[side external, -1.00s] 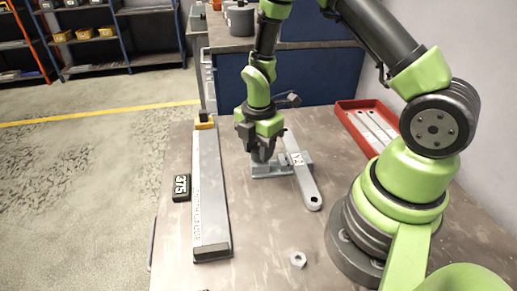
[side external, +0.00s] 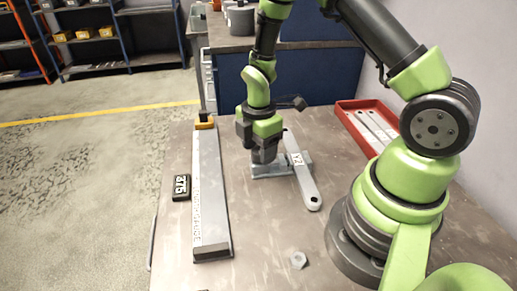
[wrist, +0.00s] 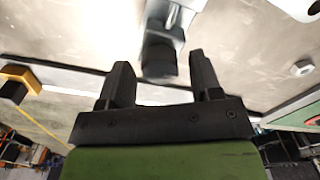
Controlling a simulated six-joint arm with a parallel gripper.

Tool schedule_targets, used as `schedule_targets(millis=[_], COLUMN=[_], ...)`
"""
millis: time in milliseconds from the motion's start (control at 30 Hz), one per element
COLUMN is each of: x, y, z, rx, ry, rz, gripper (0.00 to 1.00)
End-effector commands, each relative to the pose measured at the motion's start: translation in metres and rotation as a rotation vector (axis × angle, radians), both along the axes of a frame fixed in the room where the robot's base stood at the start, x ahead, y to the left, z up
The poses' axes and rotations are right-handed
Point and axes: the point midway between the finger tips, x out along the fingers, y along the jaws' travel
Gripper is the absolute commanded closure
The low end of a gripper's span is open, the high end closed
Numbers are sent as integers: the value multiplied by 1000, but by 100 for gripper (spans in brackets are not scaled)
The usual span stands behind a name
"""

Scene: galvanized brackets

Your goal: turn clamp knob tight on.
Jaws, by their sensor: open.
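The grey clamp (side external: 268,172) sits on the bench under my gripper (side external: 264,158). A flat grey bracket (side external: 307,187) with a white label lies across the clamp. In the wrist view the clamp's dark, round knob (wrist: 159,60) shows between my two black fingers (wrist: 160,72). The fingers are open, with a visible gap on each side of the knob. In the side view my gripper hides the knob, so I cannot tell the fingers' height against it there.
A long grey bar (side external: 210,200) and a black block marked 375 (side external: 181,187) lie to the left. A hex nut (side external: 298,260) lies in front. A red tray (side external: 346,106) with flat brackets stands at the right. The front middle of the bench is mostly clear.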

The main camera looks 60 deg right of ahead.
Motion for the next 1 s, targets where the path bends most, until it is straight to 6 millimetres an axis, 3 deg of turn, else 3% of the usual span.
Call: schedule_targets(millis=[1000], x=[0], y=[0], z=[0], rx=[0], ry=[0], rz=[-1314], gripper=[41])
